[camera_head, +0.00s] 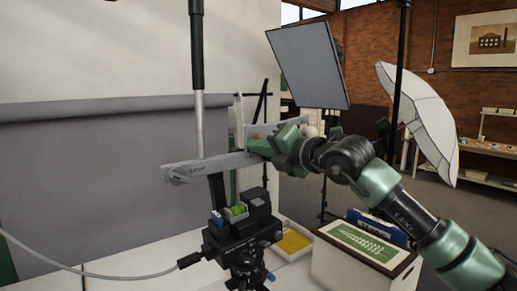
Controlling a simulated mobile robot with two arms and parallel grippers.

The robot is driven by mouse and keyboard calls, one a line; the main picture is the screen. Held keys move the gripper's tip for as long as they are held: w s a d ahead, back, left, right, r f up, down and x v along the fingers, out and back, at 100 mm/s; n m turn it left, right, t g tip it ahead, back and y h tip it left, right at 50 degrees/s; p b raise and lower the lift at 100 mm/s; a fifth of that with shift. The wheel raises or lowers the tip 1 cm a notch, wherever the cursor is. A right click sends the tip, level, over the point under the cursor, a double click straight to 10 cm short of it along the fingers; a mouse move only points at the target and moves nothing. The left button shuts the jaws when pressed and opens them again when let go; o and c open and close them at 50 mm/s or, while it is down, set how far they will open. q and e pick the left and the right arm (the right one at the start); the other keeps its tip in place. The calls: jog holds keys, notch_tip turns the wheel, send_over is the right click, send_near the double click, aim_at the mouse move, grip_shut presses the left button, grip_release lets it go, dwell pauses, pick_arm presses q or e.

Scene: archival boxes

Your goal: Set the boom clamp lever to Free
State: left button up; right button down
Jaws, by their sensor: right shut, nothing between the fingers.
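A pale grey flat bar (218,164) with small dark lettering near its left end runs across the middle of the view, in front of an upright pole (197,60). I cannot tell for sure whether this bar is the boom clamp lever or part of the clamp, and its lettering is too small to read. My right gripper (268,147) is green, shut and empty, with its tips at the right end of the bar. I cannot tell whether they touch it. A small orange spot (257,137) shows just above the tips. My left gripper is not in view.
A black camera-like device (240,230) with a cable stands below the bar. A yellow tray (293,240) and an archival box (365,255) are on the right. A grey panel (308,65) and white umbrella (420,115) stand behind my right arm.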

aim_at(265, 133)
jog(key=shift+b, duration=0.35)
jog(key=shift+w+r+m, duration=0.1)
jog(key=shift+m, duration=0.2)
jog(key=d+m+b, duration=0.1)
jog(key=m+b, duration=0.1)
jog(key=w+d+r+m+b, duration=0.1)
jog(key=m+b, duration=0.1)
jog(key=b, duration=0.1)
jog(key=w+m+y+b, duration=0.1)
jog(key=m+b, duration=0.1)
jog(key=shift+d+r+m+t+b, duration=0.3)
jog(key=shift+d+r+m+b, duration=0.05)
jog(key=shift+d+m+b, duration=0.05)
jog(key=m, duration=0.1)
jog(key=d+m+b, duration=0.1)
jog(key=shift+w+r+m, duration=0.1)
jog(key=shift+w+m, duration=0.2)
jog(key=shift+w, duration=0.05)
jog(key=m, duration=0.1)
jog(key=w+d+m+b, duration=0.1)
jog(key=shift+d+m+t+b, duration=0.3)
jog(key=shift+m+t, duration=0.1)
jog(key=shift+w+d, duration=0.1)
